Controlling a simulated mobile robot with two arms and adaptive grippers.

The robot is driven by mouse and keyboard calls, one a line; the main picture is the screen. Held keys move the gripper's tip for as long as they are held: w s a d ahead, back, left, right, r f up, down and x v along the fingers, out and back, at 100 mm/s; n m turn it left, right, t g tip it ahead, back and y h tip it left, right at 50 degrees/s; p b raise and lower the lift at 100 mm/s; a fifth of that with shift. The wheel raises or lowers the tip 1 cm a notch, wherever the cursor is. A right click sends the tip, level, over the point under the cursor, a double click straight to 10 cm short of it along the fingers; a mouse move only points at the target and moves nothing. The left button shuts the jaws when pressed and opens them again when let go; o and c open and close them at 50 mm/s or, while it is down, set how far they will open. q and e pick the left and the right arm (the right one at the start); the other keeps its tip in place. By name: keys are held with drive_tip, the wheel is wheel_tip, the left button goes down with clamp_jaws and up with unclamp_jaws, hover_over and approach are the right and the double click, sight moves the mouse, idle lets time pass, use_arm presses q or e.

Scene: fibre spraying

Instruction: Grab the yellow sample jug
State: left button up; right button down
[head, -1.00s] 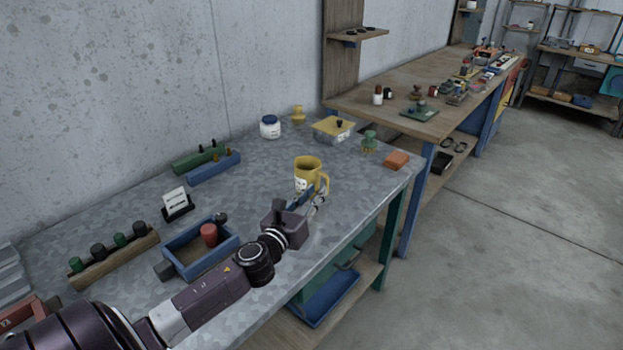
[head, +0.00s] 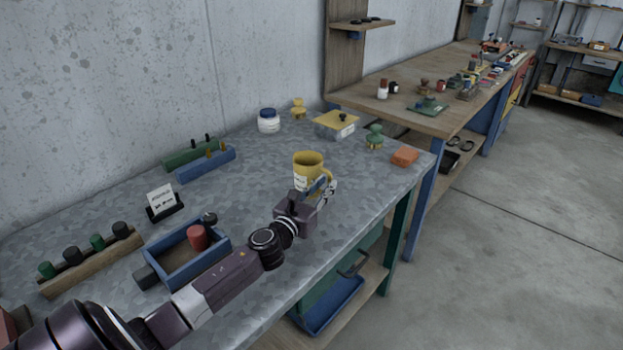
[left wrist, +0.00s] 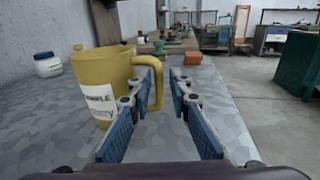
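The yellow sample jug (head: 308,166) stands upright on the grey metal table (head: 262,203). In the left wrist view the jug (left wrist: 101,72) has a white label and its handle (left wrist: 157,85) points right. My left gripper (head: 328,184) is at the handle side of the jug. In the left wrist view the left gripper (left wrist: 160,108) is open, and the handle shows between its two blue-padded fingers. Whether a finger touches the jug I cannot tell. My right gripper is in neither view.
A blue tray (head: 183,278) with a red cylinder lies nearer me. An orange block (head: 405,157), a green knobbed piece (head: 375,137), a yellow-lidded box (head: 335,126) and a white jar (head: 268,121) stand beyond the jug. The table's right edge is close to my arm.

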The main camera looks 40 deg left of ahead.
sight(329, 180)
use_arm(q)
drive_tip(key=shift+w+a, duration=0.15)
drive_tip(key=shift+w, duration=0.8)
drive_tip(key=shift+w+a, duration=0.15)
drive_tip(key=shift+w, duration=0.75)
clamp_jaws()
drive_tip(key=shift+r, duration=0.1)
